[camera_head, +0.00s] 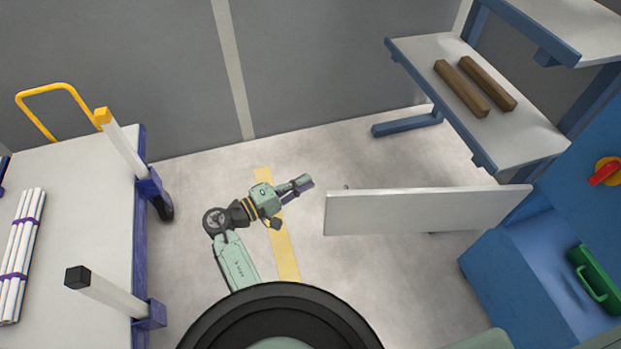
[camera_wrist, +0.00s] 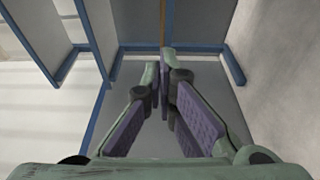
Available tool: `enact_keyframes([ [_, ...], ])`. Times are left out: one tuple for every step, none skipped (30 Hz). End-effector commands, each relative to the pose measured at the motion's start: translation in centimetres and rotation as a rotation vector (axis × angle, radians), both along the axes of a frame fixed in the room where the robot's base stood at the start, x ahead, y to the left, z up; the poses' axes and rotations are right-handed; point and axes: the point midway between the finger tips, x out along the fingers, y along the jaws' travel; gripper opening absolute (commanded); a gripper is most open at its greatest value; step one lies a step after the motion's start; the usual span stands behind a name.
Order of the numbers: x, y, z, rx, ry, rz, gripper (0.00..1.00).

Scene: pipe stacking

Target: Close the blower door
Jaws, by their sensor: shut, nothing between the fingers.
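The blower door (camera_head: 428,211) is a white panel in the head view. It stands open, swung out to the left from the blue blower cabinet (camera_head: 488,262) on the right. My gripper (camera_head: 308,184) is just left of the door's free edge, apart from it in this view. Its fingers are shut with nothing held. In the wrist view, the gripper's purple-padded fingers (camera_wrist: 162,62) come together at their tips. I cannot tell with certainty whether the door shows in the wrist view.
A blue-framed shelf (camera_head: 520,140) with two brown bars (camera_head: 475,85) stands at the upper right. A cart (camera_head: 75,230) with white tubes (camera_head: 20,255) and a yellow handle (camera_head: 60,92) is at the left. The cabinet bears a red knob (camera_head: 604,172) and a green handle (camera_head: 594,280). Floor between is clear.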

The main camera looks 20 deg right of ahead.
Motion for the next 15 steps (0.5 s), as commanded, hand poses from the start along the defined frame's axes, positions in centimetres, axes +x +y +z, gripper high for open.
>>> enact_keyframes([
  [0.2, -1.0, 0.2, 0.001, 0.000, -0.004, 0.00],
  [0.4, -1.5, 0.3, 0.001, -0.001, -0.004, 0.00],
  [0.6, -2.3, 0.3, 0.002, -0.001, -0.004, 0.00],
  [0.8, -2.9, 0.3, 0.002, -0.001, -0.003, 0.00],
  [1.0, -3.6, 0.3, 0.003, -0.001, -0.004, 0.00],
  [1.3, -4.4, 0.3, 0.003, 0.000, -0.004, 0.00],
  [1.5, -5.0, 0.3, 0.003, 0.000, -0.002, 0.00],
  [1.7, -5.6, 0.3, 0.003, -0.001, -0.003, 0.00],
  [2.0, -6.5, 0.3, 0.003, -0.001, -0.003, 0.00],
  [2.2, -7.0, 0.3, 0.004, -0.002, -0.002, 0.00],
  [2.4, -7.6, 0.3, 0.004, -0.003, -0.001, 0.00],
  [2.6, -8.3, 0.3, 0.004, -0.002, -0.001, 0.00],
  [2.1, -8.3, 0.3, 0.005, 0.001, 0.002, 0.00],
  [1.5, -8.1, 0.3, 0.005, 0.002, 0.004, 0.00],
  [0.8, -8.0, 0.3, 0.005, 0.002, 0.004, 0.00],
])
